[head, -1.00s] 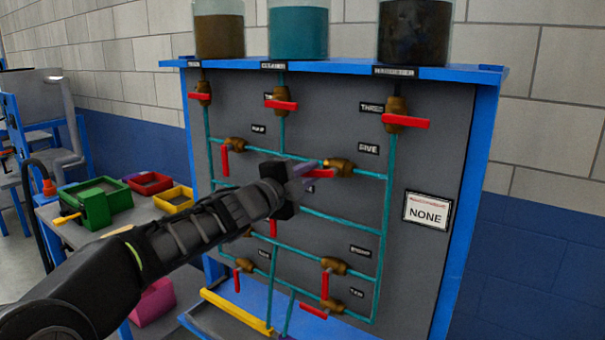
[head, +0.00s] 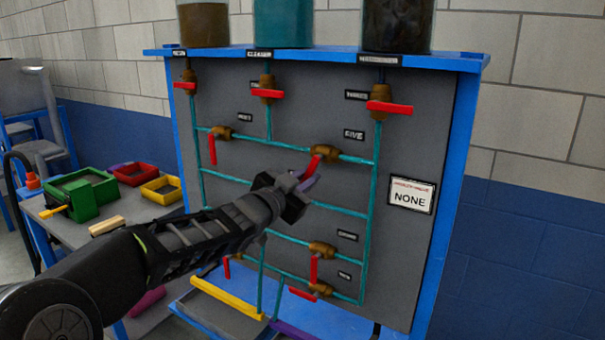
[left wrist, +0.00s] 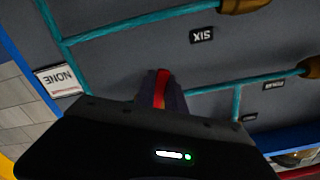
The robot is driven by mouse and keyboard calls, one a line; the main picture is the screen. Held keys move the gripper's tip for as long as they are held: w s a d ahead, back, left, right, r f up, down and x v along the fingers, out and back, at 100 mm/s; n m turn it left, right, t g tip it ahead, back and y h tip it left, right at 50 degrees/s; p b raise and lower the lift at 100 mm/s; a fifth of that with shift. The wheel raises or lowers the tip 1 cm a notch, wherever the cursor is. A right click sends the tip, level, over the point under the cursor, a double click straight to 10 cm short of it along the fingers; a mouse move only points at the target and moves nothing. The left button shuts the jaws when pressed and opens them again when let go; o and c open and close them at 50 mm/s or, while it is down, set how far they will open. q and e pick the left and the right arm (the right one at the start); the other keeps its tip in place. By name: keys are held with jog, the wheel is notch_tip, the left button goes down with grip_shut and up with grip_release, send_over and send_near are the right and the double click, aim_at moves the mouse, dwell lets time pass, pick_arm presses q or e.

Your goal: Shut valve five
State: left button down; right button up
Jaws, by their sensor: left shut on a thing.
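Valve five is a brass body (head: 324,153) on a teal pipe, under the label FIVE (head: 353,134). Its red handle (head: 311,168) slants down and left from the body, neither along the pipe nor straight down. My left gripper (head: 306,181) is shut on this handle, coming in from the lower left. In the left wrist view, the red handle (left wrist: 160,88) shows between the dark fingers of my left gripper (left wrist: 161,92). The handle's lower end is hidden by the fingers. My right gripper is not in view.
Other red handles are close by: one hanging down at left (head: 213,149), one at upper right (head: 389,107), and one below (head: 313,270). My left arm covers part of the panel's lower left. A side table holds a green box (head: 85,195) and small bins.

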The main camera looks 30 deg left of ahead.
pick_arm(q)
jog(key=n, duration=0.1)
jog(key=d+n, duration=0.1)
jog(key=n, duration=0.1)
jog(key=d+n, duration=0.1)
jog(key=n, duration=0.1)
jog(key=shift+d+f, duration=0.15)
jog(key=shift+f, duration=0.25)
jog(key=c, duration=1.4)
grip_release()
jog(key=shift+r, duration=0.1)
jog(key=s+b, duration=0.1)
jog(key=s, duration=0.6)
jog(key=shift+s+b, duration=0.3)
jog(key=shift+s, duration=0.1)
